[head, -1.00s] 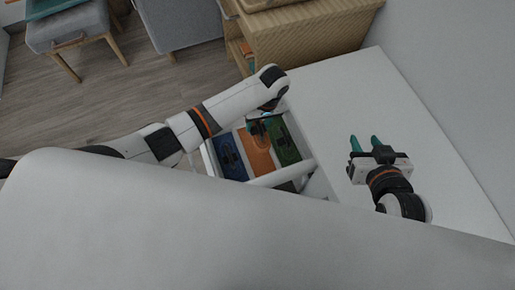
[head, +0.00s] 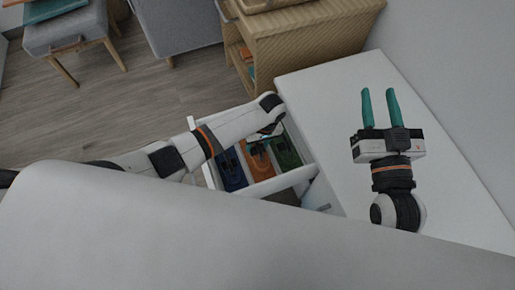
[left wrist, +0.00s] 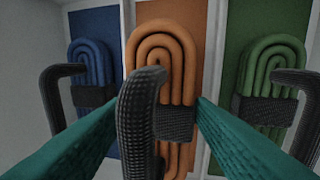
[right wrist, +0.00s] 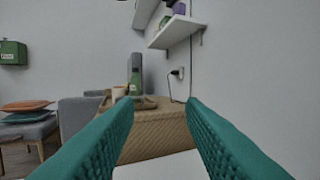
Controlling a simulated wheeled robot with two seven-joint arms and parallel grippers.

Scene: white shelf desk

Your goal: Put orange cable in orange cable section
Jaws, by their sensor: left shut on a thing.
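The orange cable (left wrist: 165,50) is a coiled bundle with a black band, seen in the left wrist view. My left gripper (left wrist: 157,105) is shut on the orange cable near its band, one finger on each side. The coil lies over the orange section (left wrist: 204,45), between the blue and green ones; I cannot tell whether it touches the floor. In the head view the orange section (head: 261,168) is partly hidden by my left arm. My right gripper (head: 380,107) is open and empty above the white desk; its spread fingers also show in the right wrist view (right wrist: 160,105).
A blue cable (left wrist: 90,65) lies in the blue section at left, and a green cable (left wrist: 272,60) in the green section at right. Thin dividers separate them. The white desk top (head: 345,85) is clear. A wooden cabinet (head: 305,45) stands beyond it.

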